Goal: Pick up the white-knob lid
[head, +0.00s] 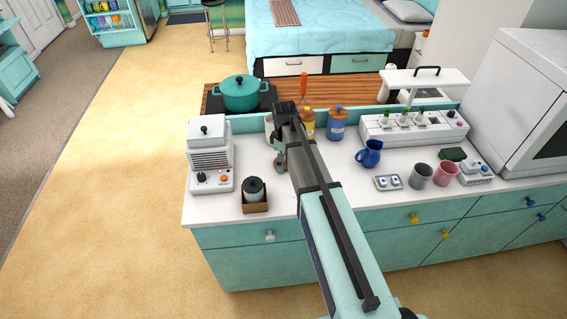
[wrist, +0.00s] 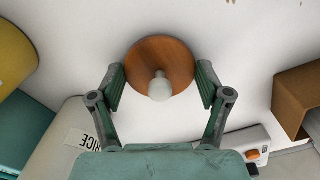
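The white-knob lid is a round brown wooden disc (wrist: 178,60) with a pale round knob (wrist: 160,88) at its middle. In the wrist view it lies on the white counter, knob towards the camera. My gripper (wrist: 161,76) is open, with one finger on either side of the lid. The knob shows between the fingers, and nothing is gripped. I cannot tell from this view how high the fingertips are above the counter. In the head view my arm hides most of the gripper and the lid area.
A white canister labelled RICE (wrist: 75,130) and a yellow canister (wrist: 14,58) stand close by. A brown box (head: 255,207) holds a dark roll. A white appliance (head: 210,160) stands to the left.

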